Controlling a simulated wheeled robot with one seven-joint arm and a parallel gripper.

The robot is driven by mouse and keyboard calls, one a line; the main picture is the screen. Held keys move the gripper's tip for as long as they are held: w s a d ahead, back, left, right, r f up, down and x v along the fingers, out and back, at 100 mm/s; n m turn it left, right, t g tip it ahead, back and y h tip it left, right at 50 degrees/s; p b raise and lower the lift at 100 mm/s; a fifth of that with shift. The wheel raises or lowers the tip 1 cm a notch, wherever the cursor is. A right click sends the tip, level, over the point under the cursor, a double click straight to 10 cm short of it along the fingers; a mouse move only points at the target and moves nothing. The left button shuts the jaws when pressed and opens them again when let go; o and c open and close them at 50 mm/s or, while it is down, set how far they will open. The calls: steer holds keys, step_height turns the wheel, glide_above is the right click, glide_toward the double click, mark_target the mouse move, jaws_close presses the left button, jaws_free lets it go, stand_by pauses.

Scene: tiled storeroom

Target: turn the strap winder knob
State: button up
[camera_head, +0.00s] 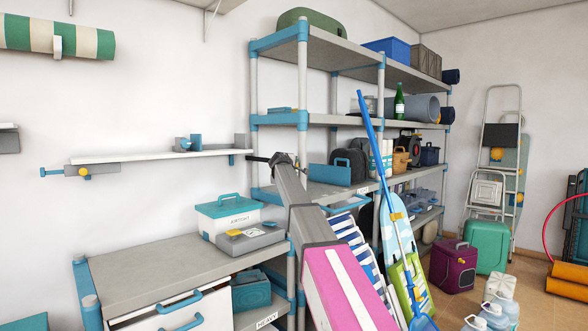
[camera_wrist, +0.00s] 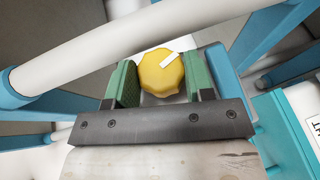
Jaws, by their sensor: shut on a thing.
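The knob (camera_wrist: 157,78) is yellow, round and lobed, with a white mark pointing to the upper right in the wrist view. My gripper (camera_wrist: 159,73) has its green-padded fingers on either side of the knob, shut on it. In the head view my gripper (camera_head: 262,158) is by the blue-jointed corner post of the tall rack, at the right end of the white wall shelf. There the held knob is hidden, and I cannot make out the winder's body.
A white pole (camera_wrist: 120,57) crosses above the knob in the wrist view. The wall shelf (camera_head: 150,157) is close to my gripper. Below are a white box with a teal lid (camera_head: 228,206) and a grey case (camera_head: 250,240). A grey wall unit with another yellow knob (camera_head: 83,171) is far left.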

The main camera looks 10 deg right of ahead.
steer(key=shift+r+m+g+y, duration=0.2)
steer(key=shift+m+g+y, duration=0.3)
steer(key=shift+g+y, duration=0.65)
steer(key=o, duration=0.9)
